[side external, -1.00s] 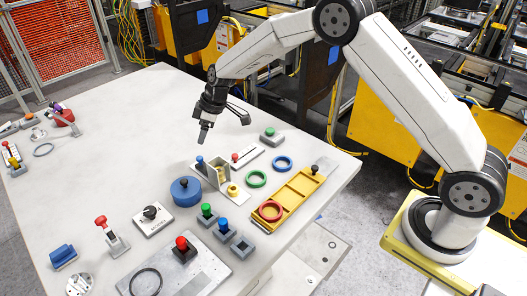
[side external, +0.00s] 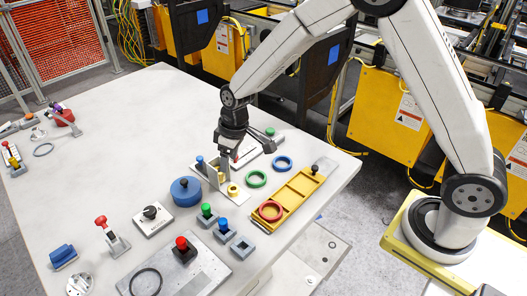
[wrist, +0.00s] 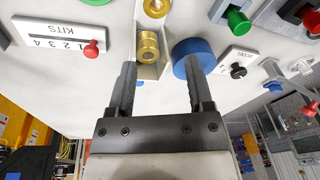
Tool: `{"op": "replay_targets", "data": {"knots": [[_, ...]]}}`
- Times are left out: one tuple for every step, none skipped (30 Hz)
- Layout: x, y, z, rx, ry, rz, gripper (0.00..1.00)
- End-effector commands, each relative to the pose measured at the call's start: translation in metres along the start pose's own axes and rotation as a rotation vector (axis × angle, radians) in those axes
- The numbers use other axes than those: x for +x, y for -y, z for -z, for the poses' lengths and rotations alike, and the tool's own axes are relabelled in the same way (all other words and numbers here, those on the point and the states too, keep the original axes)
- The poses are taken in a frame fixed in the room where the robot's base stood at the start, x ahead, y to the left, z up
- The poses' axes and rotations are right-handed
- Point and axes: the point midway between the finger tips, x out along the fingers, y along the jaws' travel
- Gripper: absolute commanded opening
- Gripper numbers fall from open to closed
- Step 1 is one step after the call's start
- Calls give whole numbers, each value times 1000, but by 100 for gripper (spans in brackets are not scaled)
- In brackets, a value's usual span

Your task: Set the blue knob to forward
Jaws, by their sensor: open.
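Several blue parts are in view, and I cannot tell which is the task's knob. In the side view, a small blue knob (side external: 200,160) stands at the left of the grey bracket (side external: 213,178), a thick blue disc (side external: 186,192) with a dark top lies nearer, and a blue-topped part (side external: 223,226) sits in a grey block. My gripper (side external: 223,170) points down at the bracket, right of the small knob.
A KITS plate with a red knob (wrist: 91,48) lies beside the gripper. Green (side external: 257,179) and blue (side external: 283,163) rings and a yellow tray (side external: 297,187) are at right. A black dial plate (side external: 152,218) is nearer.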

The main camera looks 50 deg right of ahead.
Motion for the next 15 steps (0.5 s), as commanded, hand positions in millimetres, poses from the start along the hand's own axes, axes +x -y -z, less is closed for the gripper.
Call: {"op": "replay_targets", "data": {"knots": [[-1, 4, -6, 13, 9, -4, 66], [-1, 6, -10, 22, 14, -6, 66], [-2, 8, -15, 37, 21, -9, 66], [-3, 10, -19, 47, 25, -12, 66], [-3, 11, -23, 57, 30, -15, 66], [-3, 13, -28, 70, 37, -19, 66], [-4, 15, -32, 79, 41, -21, 66], [-4, 17, -36, 89, 45, -24, 66], [-5, 19, -41, 102, 51, -28, 66], [-5, 21, -45, 111, 56, -31, 66], [-6, 22, -48, 121, 60, -34, 66], [-6, 24, -54, 134, 66, -38, 66], [-7, 25, -58, 143, 70, -41, 66], [-7, 27, -62, 153, 75, -44, 66], [-8, 29, -67, 164, 79, -49, 66]]}}
